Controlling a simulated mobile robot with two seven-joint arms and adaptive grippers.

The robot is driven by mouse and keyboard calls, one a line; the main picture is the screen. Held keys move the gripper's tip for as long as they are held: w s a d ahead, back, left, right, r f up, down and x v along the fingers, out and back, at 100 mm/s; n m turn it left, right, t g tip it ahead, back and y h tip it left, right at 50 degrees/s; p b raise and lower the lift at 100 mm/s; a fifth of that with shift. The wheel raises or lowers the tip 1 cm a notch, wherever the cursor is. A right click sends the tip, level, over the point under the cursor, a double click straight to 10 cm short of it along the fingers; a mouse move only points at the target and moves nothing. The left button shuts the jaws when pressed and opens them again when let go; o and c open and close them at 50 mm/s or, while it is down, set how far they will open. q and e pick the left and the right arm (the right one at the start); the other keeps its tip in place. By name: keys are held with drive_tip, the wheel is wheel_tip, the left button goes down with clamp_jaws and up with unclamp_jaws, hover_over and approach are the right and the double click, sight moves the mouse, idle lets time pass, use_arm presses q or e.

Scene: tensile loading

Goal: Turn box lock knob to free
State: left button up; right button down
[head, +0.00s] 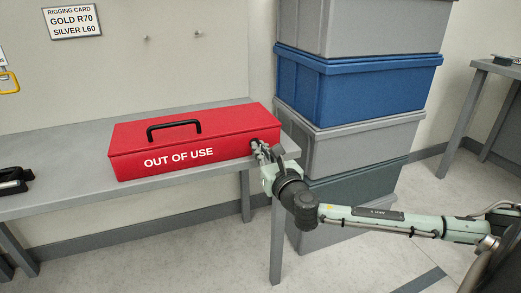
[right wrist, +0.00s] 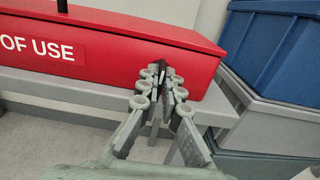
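A red box (head: 190,142) with a black top handle and the words OUT OF USE lies on a grey bench. It also fills the upper left of the right wrist view (right wrist: 130,38). My right gripper (head: 258,148) is at the box's right end, with its fingertips against or very close to that end. The lock knob cannot be made out; the fingers cover that spot. Whether they hold it cannot be told. My left gripper is not in view.
The grey bench (head: 60,202) runs along the wall, its right edge just beyond the box. A stack of grey and blue bins (head: 355,90) stands close on the right. A rigging card (head: 72,21) hangs on the wall. A black object (head: 14,180) lies at the bench's left.

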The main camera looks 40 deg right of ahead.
idle(0.3)
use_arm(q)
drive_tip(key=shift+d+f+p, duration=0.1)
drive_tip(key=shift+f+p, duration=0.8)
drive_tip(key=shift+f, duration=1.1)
use_arm(e)
drive_tip(key=shift+d+f+m, duration=0.1)
drive_tip(key=shift+f+m, duration=0.05)
drive_tip(key=shift+m, duration=4.35)
drive_tip(key=shift+d+f+m, duration=0.1)
drive_tip(key=shift+m, duration=4.4)
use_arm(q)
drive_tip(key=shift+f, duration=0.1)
use_arm(e)
drive_tip(key=c, duration=1.8)
unclamp_jaws()
drive_tip(key=shift+o, duration=0.4)
